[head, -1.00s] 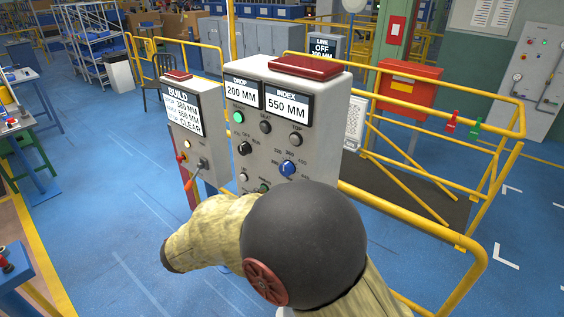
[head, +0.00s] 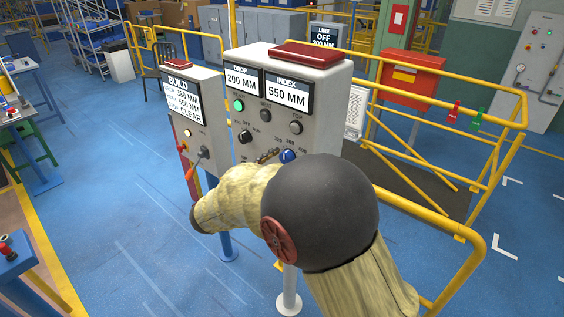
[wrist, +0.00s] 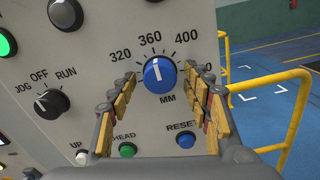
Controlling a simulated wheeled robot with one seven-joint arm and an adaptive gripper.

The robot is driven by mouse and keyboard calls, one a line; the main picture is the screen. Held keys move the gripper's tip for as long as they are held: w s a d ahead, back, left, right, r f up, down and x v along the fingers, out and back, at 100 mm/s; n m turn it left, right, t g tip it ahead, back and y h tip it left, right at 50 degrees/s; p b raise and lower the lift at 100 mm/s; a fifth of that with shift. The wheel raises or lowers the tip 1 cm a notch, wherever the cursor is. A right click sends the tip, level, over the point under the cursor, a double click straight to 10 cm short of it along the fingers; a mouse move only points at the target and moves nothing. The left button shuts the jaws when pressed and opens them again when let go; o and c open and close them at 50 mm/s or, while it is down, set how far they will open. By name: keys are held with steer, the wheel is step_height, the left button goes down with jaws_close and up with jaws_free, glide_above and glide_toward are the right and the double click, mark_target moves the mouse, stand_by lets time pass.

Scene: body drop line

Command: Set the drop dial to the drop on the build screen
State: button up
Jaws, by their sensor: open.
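The blue drop dial (wrist: 160,73) is on the grey panel, its white mark pointing about up at 360, between 320 and 400; it also shows in the head view (head: 288,156). My gripper (wrist: 160,92) is open, its padded fingers to the left and right of the dial, with nothing held. In the head view my gripper (head: 268,156) shows only in part behind my arm. The build screen (head: 183,103) on the left box appears to read drop 380 MM, in small print. The drop display (head: 240,81) reads 200 MM.
The index display (head: 286,92) reads 550 MM. A yellow railing (head: 440,225) runs close on the right. Blue floor lies open at left.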

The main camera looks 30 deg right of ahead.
steer(key=c, duration=1.1)
steer(key=shift+c, duration=0.3)
